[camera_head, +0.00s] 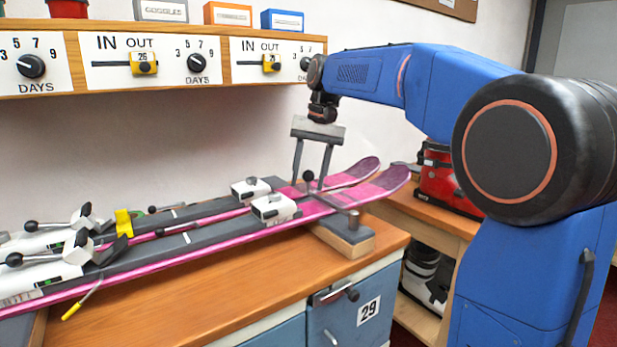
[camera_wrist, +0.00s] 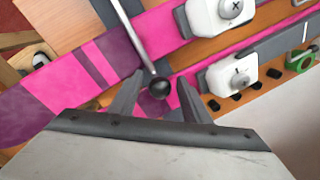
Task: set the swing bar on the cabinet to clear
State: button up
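The swing bar (camera_head: 334,200) is a thin grey rod with a black ball knob (camera_head: 308,176). It runs from a short post (camera_head: 353,218) on a grey-topped block near the cabinet's (camera_head: 270,309) right end, and lies across the pink skis (camera_head: 341,191). The wrist view shows the rod (camera_wrist: 131,38) ending in the black knob (camera_wrist: 160,88). My gripper (camera_head: 310,181) points down at the knob end, its fingers apart. In the wrist view, the knob appears between the fingers (camera_wrist: 160,82), with space visible on both sides. Whether either finger touches the knob is unclear.
White bindings (camera_head: 272,207) sit on the skis, with larger ones (camera_head: 50,262) at left. A shelf with dials (camera_head: 150,62) hangs behind. A red boot (camera_head: 440,183) stands at right. The cabinet front has a black-knobbed latch (camera_head: 336,296) beside the number 29.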

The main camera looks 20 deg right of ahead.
grip_shut()
jog(key=shift+d, duration=0.1)
jog(key=shift+w+d+m, duration=0.25)
jog(key=shift+d+m, duration=0.25)
jog(key=shift+d, duration=0.2)
jog(key=d+m, duration=0.2)
jog(key=d, duration=0.1)
jog(key=s+d+m+t, duration=0.1)
jog(key=d+m, duration=0.2)
jog(key=d, duration=0.1)
jog(key=d+m+h, duration=0.1)
jog(key=d+m, duration=0.1)
jog(key=d, duration=0.2)
jog(key=shift+s+m, duration=0.15)
jog(key=shift+m, duration=0.25)
jog(key=s+d+m, duration=0.1)
jog(key=d, duration=0.1)
jog(key=s+d+m, duration=0.2)
jog(key=shift+s+d+m+t+h, duration=0.1)
jog(key=shift+d+m+t+h, duration=0.2)
jog(key=shift+h, duration=0.1)
jog(key=s+d+m+h, duration=0.1)
jog(key=s+d+m, duration=0.3)
jog(key=s, duration=0.3)
jog(key=shift+m, duration=0.9)
jog(key=shift+d, duration=0.1)
